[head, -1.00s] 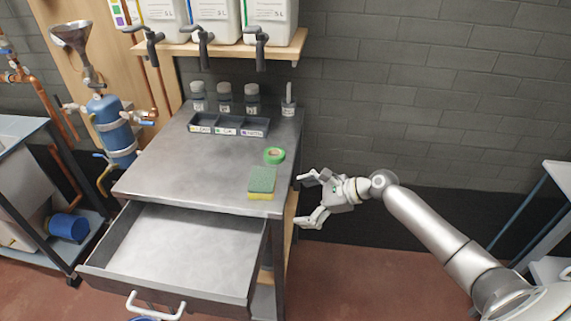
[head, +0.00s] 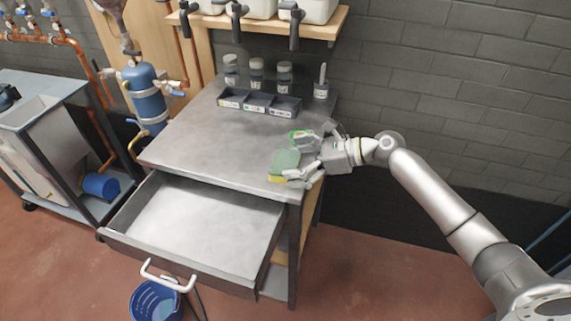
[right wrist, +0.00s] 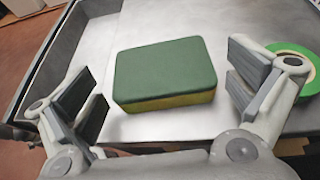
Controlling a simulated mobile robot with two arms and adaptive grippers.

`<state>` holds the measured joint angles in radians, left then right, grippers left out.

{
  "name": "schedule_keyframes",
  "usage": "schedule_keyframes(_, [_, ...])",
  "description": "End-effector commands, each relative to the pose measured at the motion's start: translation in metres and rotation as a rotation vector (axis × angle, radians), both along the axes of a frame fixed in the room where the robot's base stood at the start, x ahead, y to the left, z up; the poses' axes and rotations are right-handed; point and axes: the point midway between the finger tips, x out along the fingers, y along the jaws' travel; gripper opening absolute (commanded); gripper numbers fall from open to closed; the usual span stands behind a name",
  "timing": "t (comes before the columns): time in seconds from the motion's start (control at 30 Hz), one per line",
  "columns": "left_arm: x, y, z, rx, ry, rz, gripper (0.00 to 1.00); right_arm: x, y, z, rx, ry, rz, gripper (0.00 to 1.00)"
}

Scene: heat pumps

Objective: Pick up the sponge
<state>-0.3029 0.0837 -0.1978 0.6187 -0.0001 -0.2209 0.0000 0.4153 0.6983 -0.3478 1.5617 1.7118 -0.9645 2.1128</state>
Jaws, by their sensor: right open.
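The sponge (head: 284,163) has a green top and a yellow underside. It lies flat near the right front edge of the metal tabletop. In the right wrist view the sponge (right wrist: 165,75) sits between and ahead of the two open fingers, apart from both. My right gripper (head: 297,154) is open and empty, reaching in from the right over the table edge. Its fingers partly cover the sponge in the head view. Both fingertips of the right gripper (right wrist: 166,95) show in the right wrist view. My left gripper is not in view.
A green tape roll (head: 300,135) lies just behind the sponge, near one finger. The table's drawer (head: 200,225) is open at the front. A divided tray (head: 258,103), several jars and a cup (head: 321,88) stand at the back. The tabletop's left and middle (head: 210,140) are clear.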

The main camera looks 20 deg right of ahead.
Motion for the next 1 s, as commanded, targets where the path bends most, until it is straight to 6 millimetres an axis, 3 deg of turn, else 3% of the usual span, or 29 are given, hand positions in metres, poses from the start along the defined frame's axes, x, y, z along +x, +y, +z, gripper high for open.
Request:
schedule_keyframes(0.13, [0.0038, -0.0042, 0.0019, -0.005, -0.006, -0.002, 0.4, 0.0078, 0.0139, -0.0057, 0.001, 0.0, 0.0, 1.0])
schedule_keyframes(0.4, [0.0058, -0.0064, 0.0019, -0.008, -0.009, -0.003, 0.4, 0.0093, 0.0161, -0.0077, -0.001, -0.001, -0.001, 1.0])
schedule_keyframes(0.63, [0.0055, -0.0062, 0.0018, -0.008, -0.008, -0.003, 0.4, 0.009, 0.0159, -0.0078, -0.001, -0.001, -0.001, 0.76])
schedule_keyframes(1.0, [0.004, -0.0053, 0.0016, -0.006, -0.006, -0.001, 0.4, 0.009, 0.0159, -0.0069, -0.001, -0.001, -0.001, 0.76])
